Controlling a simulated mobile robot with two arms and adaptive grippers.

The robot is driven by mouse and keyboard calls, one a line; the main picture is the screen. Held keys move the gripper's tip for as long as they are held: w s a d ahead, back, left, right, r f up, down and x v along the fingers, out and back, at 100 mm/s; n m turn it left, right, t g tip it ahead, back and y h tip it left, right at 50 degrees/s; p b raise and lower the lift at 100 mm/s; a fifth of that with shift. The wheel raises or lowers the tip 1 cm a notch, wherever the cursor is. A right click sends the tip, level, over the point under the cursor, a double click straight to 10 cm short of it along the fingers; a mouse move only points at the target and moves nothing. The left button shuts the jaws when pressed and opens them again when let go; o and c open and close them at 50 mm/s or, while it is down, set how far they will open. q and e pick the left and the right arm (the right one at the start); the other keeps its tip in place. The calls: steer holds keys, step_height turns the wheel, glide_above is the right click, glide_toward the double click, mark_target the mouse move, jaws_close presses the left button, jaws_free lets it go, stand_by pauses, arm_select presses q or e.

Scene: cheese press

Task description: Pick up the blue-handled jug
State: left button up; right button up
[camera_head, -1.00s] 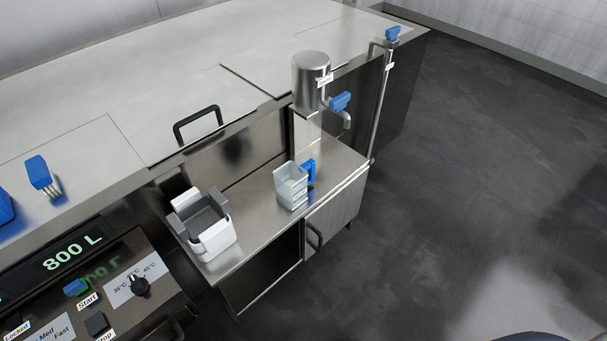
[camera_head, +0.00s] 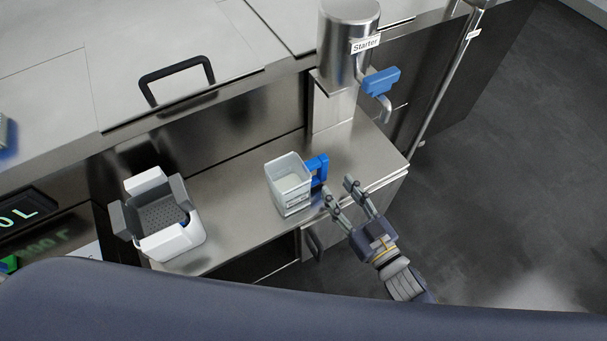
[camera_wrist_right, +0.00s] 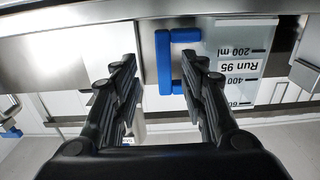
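The jug (camera_head: 289,185) is a translucent square container with a blue handle (camera_head: 317,169) on its right side. It stands upright on the steel shelf. My right gripper (camera_head: 340,184) is open and empty, just right of and in front of the handle, with its fingers pointing toward it. In the right wrist view the blue handle (camera_wrist_right: 164,62) shows ahead, between and beyond the two open fingers (camera_wrist_right: 163,85). The jug's wall (camera_wrist_right: 240,62) with printed volume marks is to the right there. My left gripper is not in view.
A white and grey perforated mould (camera_head: 168,222) stands on the steel shelf (camera_head: 232,222) left of the jug. A steel starter tank (camera_head: 346,40) with a blue-handled tap (camera_head: 381,80) rises behind the jug. The shelf between mould and jug is clear.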

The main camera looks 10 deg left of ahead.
mark_target(325, 172)
steer(key=shift+x, duration=0.75)
steer(key=shift+w+a, duration=0.25)
steer(key=shift+w, duration=0.05)
steer(key=x, duration=0.2)
steer(key=r+p+x, duration=0.1)
steer(key=x, duration=0.1)
steer(key=shift+w+a, duration=0.15)
steer(key=shift+a, duration=0.3)
steer(key=shift+w+a, duration=0.2)
steer(key=shift+w, duration=0.1)
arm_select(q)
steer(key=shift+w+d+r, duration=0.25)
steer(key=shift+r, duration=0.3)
arm_select(e)
jaws_close()
